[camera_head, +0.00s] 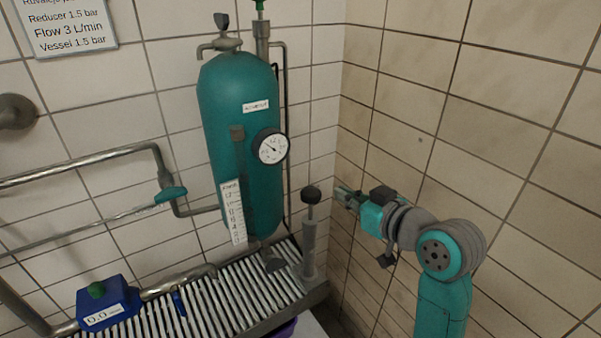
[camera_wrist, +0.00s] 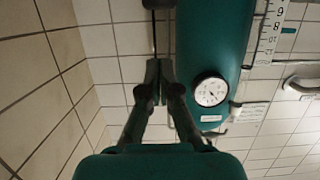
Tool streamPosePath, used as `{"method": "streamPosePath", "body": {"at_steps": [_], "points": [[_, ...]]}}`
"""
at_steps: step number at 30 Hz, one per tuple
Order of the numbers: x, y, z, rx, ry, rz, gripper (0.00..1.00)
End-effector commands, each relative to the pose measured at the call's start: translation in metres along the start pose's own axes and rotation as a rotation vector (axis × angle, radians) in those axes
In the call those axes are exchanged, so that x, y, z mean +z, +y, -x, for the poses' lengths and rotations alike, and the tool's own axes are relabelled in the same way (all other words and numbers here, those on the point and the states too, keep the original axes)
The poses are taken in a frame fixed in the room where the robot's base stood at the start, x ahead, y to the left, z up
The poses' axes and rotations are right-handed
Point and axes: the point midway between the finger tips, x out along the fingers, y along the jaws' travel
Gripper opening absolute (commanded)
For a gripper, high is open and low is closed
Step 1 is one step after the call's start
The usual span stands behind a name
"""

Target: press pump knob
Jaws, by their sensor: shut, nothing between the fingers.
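The pump (camera_head: 309,250) is an upright grey cylinder at the front right corner of the slatted rack, with a round black knob (camera_head: 311,194) on a raised thin rod. My gripper (camera_head: 343,197) is just right of the knob in the head view, at about its height, pointing left. A small gap shows between them in the picture; the depth between them is hard to tell. In the wrist view my gripper (camera_wrist: 159,72) has its fingertips together with nothing between them. A dark shape cut off at that view's top edge may be the knob, but I cannot tell.
A teal tank (camera_head: 225,110) with a pressure gauge (camera_head: 270,147) stands behind and left of the pump. The gauge also shows in the wrist view (camera_wrist: 209,91). A blue meter box (camera_head: 107,303) reading 0.0 sits at the left. The tiled wall (camera_head: 420,140) is close behind my arm.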

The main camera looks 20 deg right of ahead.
Motion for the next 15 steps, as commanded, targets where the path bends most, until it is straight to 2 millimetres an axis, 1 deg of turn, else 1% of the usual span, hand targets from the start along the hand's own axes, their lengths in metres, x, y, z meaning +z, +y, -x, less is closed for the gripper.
{"method": "streamPosePath", "body": {"at_steps": [1,4,15], "points": [[-0.0077,0.0009,0.005,0.002,0.002,0.003,0.0],[-0.0145,0.0012,0.0109,0.002,-0.002,0.001,0.0],[-0.0155,0.0009,0.0112,0.001,-0.005,0.0,0.0]]}}
